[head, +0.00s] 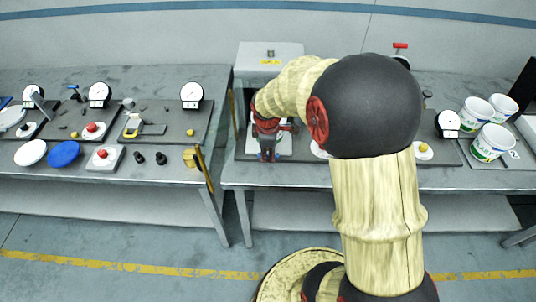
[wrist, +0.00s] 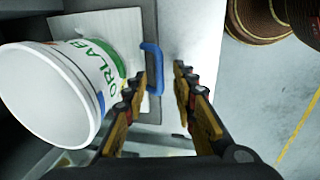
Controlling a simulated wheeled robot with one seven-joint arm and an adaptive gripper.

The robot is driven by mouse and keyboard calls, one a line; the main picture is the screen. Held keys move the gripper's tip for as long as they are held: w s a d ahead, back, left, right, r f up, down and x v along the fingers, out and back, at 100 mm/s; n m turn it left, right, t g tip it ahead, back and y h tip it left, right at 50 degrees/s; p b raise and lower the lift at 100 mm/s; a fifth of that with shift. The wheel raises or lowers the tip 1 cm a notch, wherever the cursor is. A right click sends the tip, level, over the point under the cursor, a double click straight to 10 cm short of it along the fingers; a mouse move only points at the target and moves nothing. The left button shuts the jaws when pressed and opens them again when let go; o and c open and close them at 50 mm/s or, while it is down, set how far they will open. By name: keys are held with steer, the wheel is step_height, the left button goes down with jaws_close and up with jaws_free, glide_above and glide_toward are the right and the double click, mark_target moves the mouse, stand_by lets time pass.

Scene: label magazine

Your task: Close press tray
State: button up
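The press tray (wrist: 126,24) shows in the wrist view as a pale grey plate with a blue handle (wrist: 152,66) on its right edge. A white tub (wrist: 62,88) with a green-lettered label sits over the plate and hides much of it. My gripper (wrist: 160,74) is open, with its two fingers apart on either side of the blue handle. Whether a finger touches the handle I cannot tell. In the head view my gripper (head: 268,152) points down at the press on the middle table, and my arm hides part of this area.
The press has a grey box-shaped housing (head: 258,50) with a yellow label. Several white tubs (head: 491,143) stand on the right table. The left table (head: 130,76) carries gauges, buttons and small parts. Floor shows between the tables and at the wrist view's right.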

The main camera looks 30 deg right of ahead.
steer(key=shift+w+d+f, duration=0.1)
steer(key=shift+w+f, duration=0.05)
steer(key=shift+f, duration=0.45)
steer(key=c, duration=0.4)
jaws_close()
